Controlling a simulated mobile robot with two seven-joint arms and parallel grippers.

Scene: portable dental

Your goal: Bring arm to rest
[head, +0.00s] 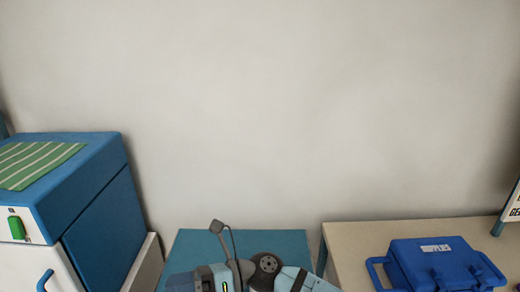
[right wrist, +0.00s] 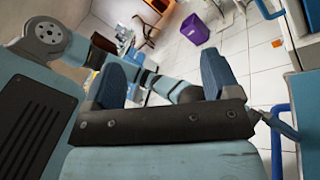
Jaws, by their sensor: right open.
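My right gripper (right wrist: 164,72) shows in the right wrist view with its two blue fingers wide apart. Nothing is between the fingers. Behind them lie parts of my own arm and, farther off, the tiled floor. In the head view, folded links of my arm show at the bottom centre, in front of a blue-green surface (head: 190,240). I cannot make out a gripper there. My left gripper is not in view.
A blue cabinet (head: 98,215) with a striped green cloth (head: 40,162) stands at left. A blue case (head: 437,262) sits on a beige table (head: 350,238) at right. A purple bin (right wrist: 195,29) stands on the white tiled floor (right wrist: 180,65).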

